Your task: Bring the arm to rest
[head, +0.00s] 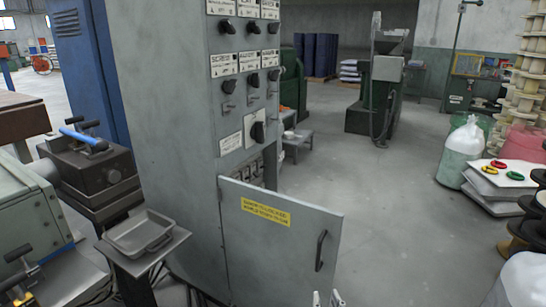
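Only the tips of my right gripper (328,299) show, at the bottom edge of the head view. Its two light fingertips stand apart with a gap between them, and nothing shows in the gap. They are just below the handle (320,250) of the grey cabinet door (270,255) in the picture; I cannot tell whether they touch the door. The door carries a yellow label and stands swung out from the grey control cabinet (170,130). The rest of my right arm is out of the picture. My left gripper is not in view.
A metal tray (140,234) on a stand and a green-grey machine (35,215) are at the left. The floor (390,200) between is clear.

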